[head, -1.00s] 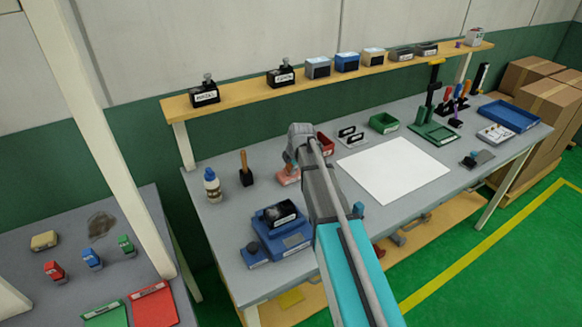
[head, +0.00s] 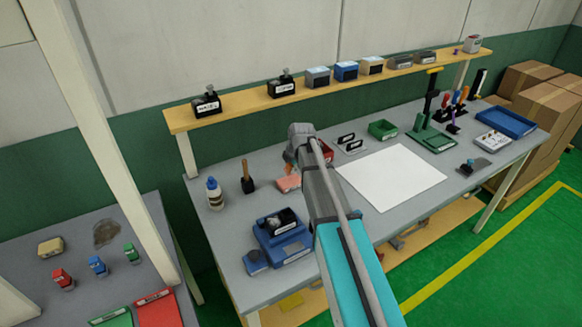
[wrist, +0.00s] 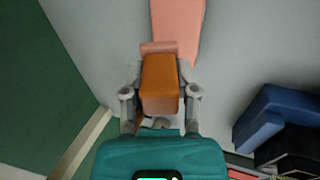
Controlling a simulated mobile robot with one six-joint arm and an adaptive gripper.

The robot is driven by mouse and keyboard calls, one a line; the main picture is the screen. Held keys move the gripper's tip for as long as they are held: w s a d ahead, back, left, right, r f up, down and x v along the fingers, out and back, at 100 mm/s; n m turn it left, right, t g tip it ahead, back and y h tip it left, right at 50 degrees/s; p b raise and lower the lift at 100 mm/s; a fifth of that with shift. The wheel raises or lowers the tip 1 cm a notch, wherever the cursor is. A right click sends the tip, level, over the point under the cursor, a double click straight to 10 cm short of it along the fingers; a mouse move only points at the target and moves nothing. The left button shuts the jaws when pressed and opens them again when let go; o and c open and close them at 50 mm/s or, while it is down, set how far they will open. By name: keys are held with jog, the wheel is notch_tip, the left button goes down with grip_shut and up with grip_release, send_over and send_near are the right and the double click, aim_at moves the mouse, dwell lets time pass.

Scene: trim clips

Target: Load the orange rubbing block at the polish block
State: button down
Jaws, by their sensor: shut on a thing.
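The orange rubbing block (wrist: 160,83) is held between the two fingers of my gripper (wrist: 160,98), which is shut on it. In the wrist view a pink block-like piece (wrist: 178,28) on the grey bench lies just beyond the orange block; I cannot tell whether they touch. In the head view the pink piece (head: 288,184) lies on the bench just below my gripper (head: 292,168), and my wrist hides most of the orange block. I cannot read any label that names the polish block.
A blue fixture (head: 284,255) stands in front on the bench. A white bottle (head: 214,194) and a wooden-handled tool (head: 247,178) are to the left. A shelf (head: 240,110) runs behind.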

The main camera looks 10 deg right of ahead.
jog(key=shift+r+p, duration=1.3)
jog(key=shift+r, duration=0.2)
